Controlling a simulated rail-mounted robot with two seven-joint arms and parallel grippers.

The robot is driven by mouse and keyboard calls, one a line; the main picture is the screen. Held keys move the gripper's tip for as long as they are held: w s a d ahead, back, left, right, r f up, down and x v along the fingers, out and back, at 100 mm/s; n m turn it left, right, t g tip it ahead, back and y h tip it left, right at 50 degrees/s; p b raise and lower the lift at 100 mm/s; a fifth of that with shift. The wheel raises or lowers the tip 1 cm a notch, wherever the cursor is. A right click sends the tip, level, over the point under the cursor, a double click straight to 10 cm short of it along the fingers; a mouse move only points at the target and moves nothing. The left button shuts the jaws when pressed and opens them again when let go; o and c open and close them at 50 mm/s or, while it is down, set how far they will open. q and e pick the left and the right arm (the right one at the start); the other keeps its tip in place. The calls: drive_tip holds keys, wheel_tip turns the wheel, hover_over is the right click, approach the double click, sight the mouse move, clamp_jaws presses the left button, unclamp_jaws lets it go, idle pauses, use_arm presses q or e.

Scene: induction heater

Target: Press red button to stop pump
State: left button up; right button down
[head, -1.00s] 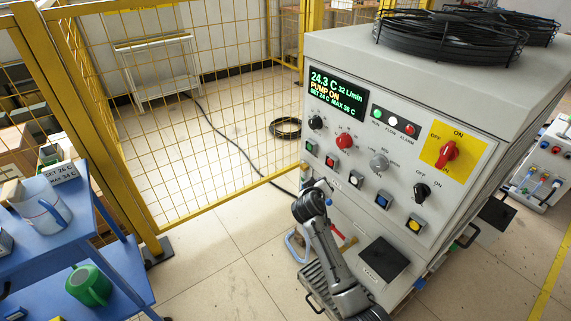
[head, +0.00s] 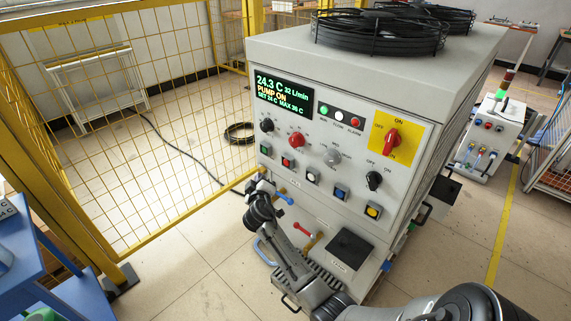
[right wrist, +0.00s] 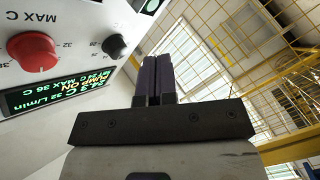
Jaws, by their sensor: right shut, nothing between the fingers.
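The red button (head: 287,162) is on the lower left of the grey machine's front panel, between a green button (head: 264,149) and a white one (head: 312,177). The panel display (head: 284,92) reads 24.3 C, 32 L/min and PUMP ON. My right gripper (head: 258,180) is below and left of the red button, near the panel's lower left edge; contact cannot be told. In the right wrist view its dark fingers (right wrist: 158,78) are shut and empty. That view shows a red knob (right wrist: 33,50) and a black knob (right wrist: 115,46), but not the red button. My left gripper is not in view.
Blue (head: 339,191) and yellow (head: 373,210) buttons sit farther right on the panel. Valve handles, one red (head: 303,229), and a black plate (head: 349,249) are below. A yellow mesh fence (head: 140,170) stands left. Open floor lies between fence and machine.

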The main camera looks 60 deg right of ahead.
sight(287, 162)
drive_tip(key=s+d, duration=0.2)
drive_tip(key=d, duration=0.6)
drive_tip(key=shift+d, duration=0.1)
idle(0.3)
idle(0.6)
idle(0.8)
drive_tip(key=shift+s+d, duration=0.1)
drive_tip(key=shift+d, duration=0.1)
drive_tip(key=shift+d, duration=0.25)
drive_tip(key=shift+s+d, duration=0.1)
idle(0.7)
